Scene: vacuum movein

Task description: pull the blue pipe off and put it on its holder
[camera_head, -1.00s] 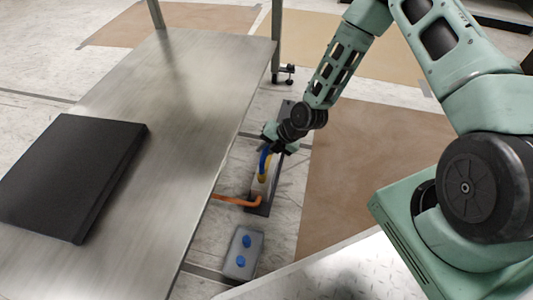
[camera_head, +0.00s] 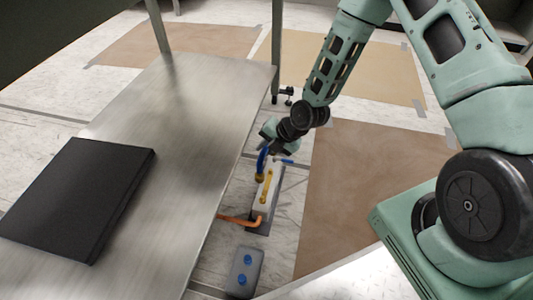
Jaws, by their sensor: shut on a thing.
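My gripper (camera_head: 268,148) is shut on the blue pipe (camera_head: 262,160), a short curved piece, right of the metal table. The pipe hangs under the fingers with its lower end close to a brass-coloured fitting. Whether it touches the fitting is too small to tell. The vacuum unit (camera_head: 271,190), a pale block with a yellow handle (camera_head: 267,187), stands on a dark base on the floor. A grey box with two blue knobs (camera_head: 245,268), possibly the holder, lies nearer to me.
An orange pipe (camera_head: 240,221) runs from the unit toward the metal table (camera_head: 195,130). A small blue part (camera_head: 287,162) shows beside the unit's far end. A black slab (camera_head: 80,195) lies on the table. Brown floor mat (camera_head: 360,185) to the right is clear.

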